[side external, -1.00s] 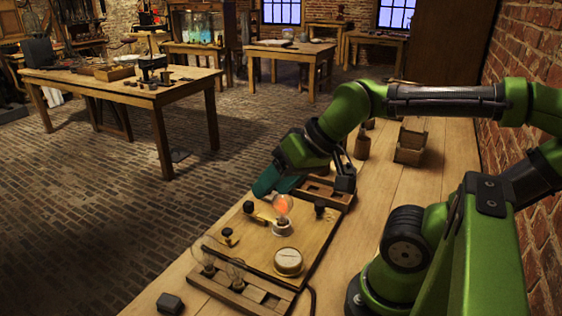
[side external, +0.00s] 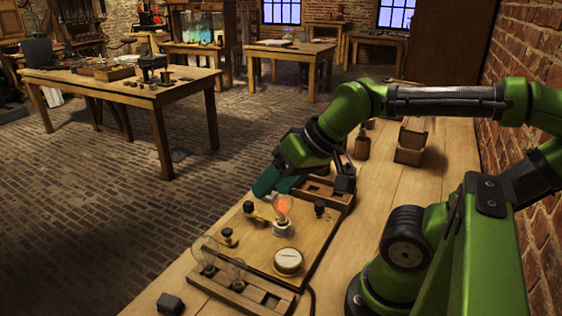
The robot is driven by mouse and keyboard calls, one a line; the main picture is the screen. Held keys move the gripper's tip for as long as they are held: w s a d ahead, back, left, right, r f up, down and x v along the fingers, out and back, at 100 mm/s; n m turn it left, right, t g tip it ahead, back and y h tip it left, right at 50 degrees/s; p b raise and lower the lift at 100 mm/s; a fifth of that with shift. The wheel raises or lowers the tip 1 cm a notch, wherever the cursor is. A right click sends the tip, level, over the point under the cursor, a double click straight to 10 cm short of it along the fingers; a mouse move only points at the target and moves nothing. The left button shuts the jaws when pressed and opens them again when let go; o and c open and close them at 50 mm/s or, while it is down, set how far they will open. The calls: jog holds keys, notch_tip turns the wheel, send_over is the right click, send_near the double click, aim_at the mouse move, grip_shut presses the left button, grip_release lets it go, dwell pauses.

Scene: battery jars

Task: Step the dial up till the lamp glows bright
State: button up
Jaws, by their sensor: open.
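The lamp (side external: 283,208) is a clear glass bulb in a pale holder on a wooden board (side external: 262,250). It shows an orange-red glow. A round, pale-faced dial (side external: 288,262) with a brass rim sits at the board's near right; its markings are too small to read. A brass strip (side external: 262,217) runs beside the lamp from a black knob (side external: 249,207). My gripper (side external: 344,184) is open over the far rack, behind and right of the lamp and apart from lamp and dial. Its fingers are small and partly unclear. A teal block (side external: 273,182) shows below my wrist.
Other black knobs (side external: 228,236) (side external: 319,207) stand on the board. A near wooden rack (side external: 240,290) carries clear glass bulbs. A dark block (side external: 170,304) lies at the front left. A bottle (side external: 362,146) and an open wooden box (side external: 411,150) stand farther back.

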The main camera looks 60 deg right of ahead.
jog(key=w+d+f+m+g+h, duration=0.1)
jog(key=w+d+f+m+g, duration=0.15)
jog(key=d, duration=0.45)
jog(key=w+d+f+m+g, duration=0.1)
jog(key=w+d+g, duration=0.1)
jog(key=w+d, duration=0.3)
jog(key=m+g, duration=0.2)
jog(key=g, duration=0.3)
send_over(320, 204)
jog(key=w+d, duration=0.4)
jog(key=w, duration=0.2)
jog(key=w+x, duration=0.1)
jog(key=x, duration=0.2)
jog(key=shift+s+r+n+g+y, duration=0.55)
jog(key=shift+s+r+n+y, duration=0.1)
jog(key=shift+r+y, duration=0.3)
jog(key=x, duration=1.6)
jog(key=shift+d+f, duration=0.3)
jog(key=shift+d, duration=0.05)
